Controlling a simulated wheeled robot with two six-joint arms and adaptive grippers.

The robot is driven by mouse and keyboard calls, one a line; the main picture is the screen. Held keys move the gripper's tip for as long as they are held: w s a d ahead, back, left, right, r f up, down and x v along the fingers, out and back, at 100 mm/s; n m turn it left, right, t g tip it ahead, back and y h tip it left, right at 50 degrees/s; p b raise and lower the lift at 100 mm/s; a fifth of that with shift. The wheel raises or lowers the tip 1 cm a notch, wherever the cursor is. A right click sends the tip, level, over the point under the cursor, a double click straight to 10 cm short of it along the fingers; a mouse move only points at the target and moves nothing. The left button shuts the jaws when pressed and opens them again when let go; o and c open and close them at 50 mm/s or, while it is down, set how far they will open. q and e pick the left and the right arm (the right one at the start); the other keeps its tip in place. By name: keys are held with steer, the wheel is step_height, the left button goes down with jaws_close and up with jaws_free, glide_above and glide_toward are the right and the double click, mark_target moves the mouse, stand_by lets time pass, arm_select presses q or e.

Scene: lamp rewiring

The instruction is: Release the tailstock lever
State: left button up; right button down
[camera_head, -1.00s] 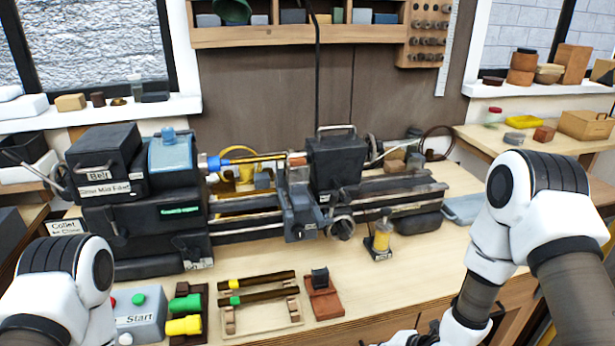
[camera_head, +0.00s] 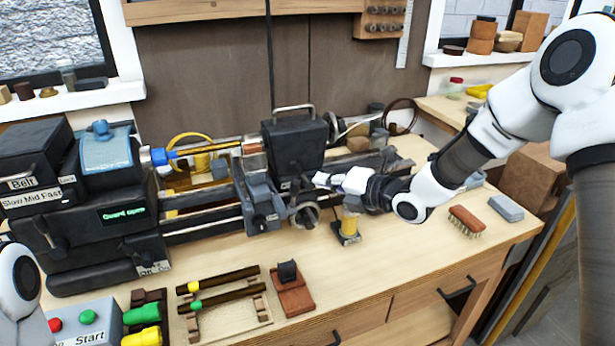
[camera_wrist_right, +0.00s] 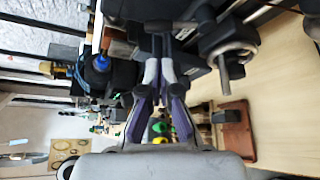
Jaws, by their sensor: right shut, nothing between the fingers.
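The dark tailstock block (camera_head: 295,148) sits upright on the right part of the lathe bed. A thin grey bar handle (camera_head: 293,108) stands up over its top, and a pale lever-like arm (camera_head: 352,128) slants at its right; I cannot tell which is the tailstock lever. My right gripper (camera_head: 318,180) is shut and empty in front of the tailstock's lower right side. Its fingertips (camera_wrist_right: 160,65) lie close together in the right wrist view, close to dark lathe parts; contact cannot be told. My left gripper is out of view.
A round handwheel (camera_head: 305,215) is just below my right gripper. A small yellow-topped oiler (camera_head: 349,222) stands under my right wrist. A brush (camera_head: 467,221) and a grey block (camera_head: 506,208) lie on the right bench.

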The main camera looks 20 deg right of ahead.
mark_target(302, 174)
steer(key=p+x, duration=0.3)
steer(key=x, duration=0.6)
steer(key=shift+s+a+r, duration=0.1)
steer(key=shift+a+r, duration=0.05)
steer(key=shift+s, duration=0.1)
